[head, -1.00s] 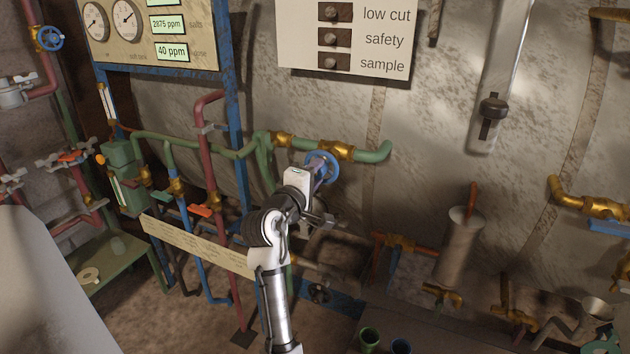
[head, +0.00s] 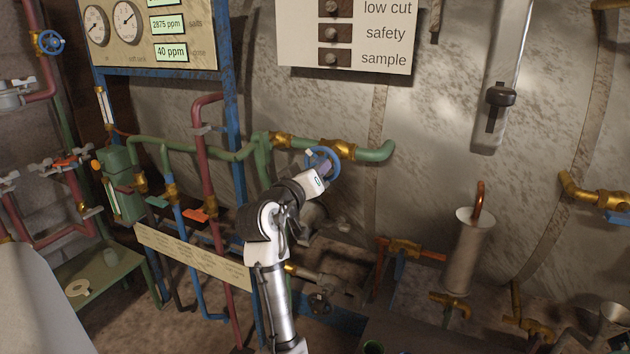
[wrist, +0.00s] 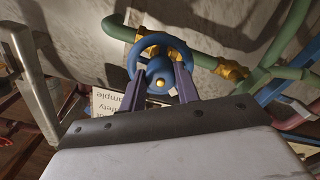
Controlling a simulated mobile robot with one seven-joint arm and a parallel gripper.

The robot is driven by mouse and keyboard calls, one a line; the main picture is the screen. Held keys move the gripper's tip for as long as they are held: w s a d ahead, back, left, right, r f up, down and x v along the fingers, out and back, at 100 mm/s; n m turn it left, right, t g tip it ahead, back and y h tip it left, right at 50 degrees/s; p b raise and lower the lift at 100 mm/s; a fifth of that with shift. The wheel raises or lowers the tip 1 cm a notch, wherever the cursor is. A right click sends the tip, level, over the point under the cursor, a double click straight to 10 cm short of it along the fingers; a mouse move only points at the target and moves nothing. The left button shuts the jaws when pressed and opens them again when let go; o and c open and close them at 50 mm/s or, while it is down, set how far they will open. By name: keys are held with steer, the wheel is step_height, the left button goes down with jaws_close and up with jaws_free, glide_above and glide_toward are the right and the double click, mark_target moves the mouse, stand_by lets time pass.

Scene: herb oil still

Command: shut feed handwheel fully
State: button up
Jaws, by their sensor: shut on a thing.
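The feed handwheel is a blue wheel (head: 322,153) on a brass valve in the green pipe, near the middle of the head view. It also shows in the wrist view as a blue wheel (wrist: 147,42) with a brass centre. My gripper (head: 326,170) is at the lower front of the wheel in the head view. In the wrist view its two purple-grey fingers (wrist: 160,84) reach up to either side of the wheel's hub and are shut on the wheel. The exact contact points at the fingertips are partly hidden.
The green pipe (head: 375,152) runs left and right behind the wheel. A red pipe (head: 207,150) and a blue post (head: 236,130) stand to the left. A label strip (head: 195,257) crosses below. A grey cylinder (head: 466,250) stands at the right.

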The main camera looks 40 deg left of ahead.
steer(key=shift+a+f+m+b, duration=0.1)
steer(key=shift+m+b, duration=2.85)
steer(key=shift+m, duration=1.85)
steer(key=o, duration=1)
steer(key=shift+c, duration=0.2)
steer(key=shift+s, duration=0.1)
steer(key=b+v, duration=0.2)
steer(key=v, duration=1.1)
steer(key=shift+s+d, duration=0.2)
steer(key=shift+s, duration=0.1)
steer(key=shift+r, duration=0.25)
